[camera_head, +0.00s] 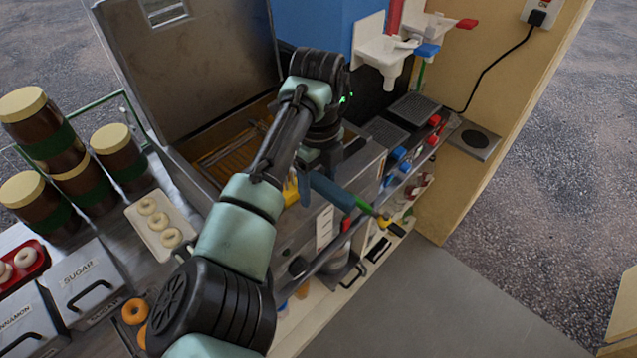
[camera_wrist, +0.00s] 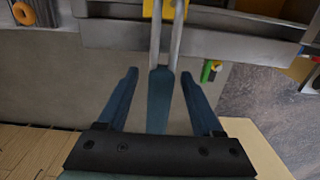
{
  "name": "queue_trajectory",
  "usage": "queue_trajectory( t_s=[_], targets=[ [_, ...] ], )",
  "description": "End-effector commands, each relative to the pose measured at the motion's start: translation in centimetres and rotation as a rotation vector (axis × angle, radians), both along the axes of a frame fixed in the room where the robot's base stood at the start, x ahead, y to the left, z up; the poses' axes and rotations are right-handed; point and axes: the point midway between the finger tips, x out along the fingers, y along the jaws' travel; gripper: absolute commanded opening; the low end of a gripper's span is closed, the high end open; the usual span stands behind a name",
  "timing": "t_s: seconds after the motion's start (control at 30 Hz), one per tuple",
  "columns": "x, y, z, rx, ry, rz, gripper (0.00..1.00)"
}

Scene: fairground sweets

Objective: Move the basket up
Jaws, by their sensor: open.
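The fryer basket (camera_head: 228,147) sits in the open fryer in the head view, partly hidden by my arm. Its handle (camera_head: 332,191) has a yellow part near the fryer and a blue grip pointing out over the front. In the wrist view, two metal rods lead from the yellow part (camera_wrist: 166,8) to the blue grip (camera_wrist: 160,100). My gripper (camera_wrist: 160,75) is open, with one finger on each side of the blue grip. Gaps show between the grip and both fingers.
The fryer lid (camera_head: 190,60) stands open behind the basket. Jars (camera_head: 60,160) and a tray of pale rings (camera_head: 150,222) are at the left. White dispensers (camera_head: 385,50) and coloured knobs (camera_head: 398,153) are at the right. The floor in front is clear.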

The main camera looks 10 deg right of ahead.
Motion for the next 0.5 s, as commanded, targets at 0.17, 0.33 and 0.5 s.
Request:
queue_trajectory(
  t_s=[0.17,0.33,0.5],
  targets=[
    [0.2,-0.1,2.4,0.0,-0.008,-0.003,0.67],
    [0.2,-0.1,6.3,-0.001,-0.008,-0.002,0.67],
    [0.1,0.0,10.1,0.002,-0.007,-0.001,0.67]
  ],
)
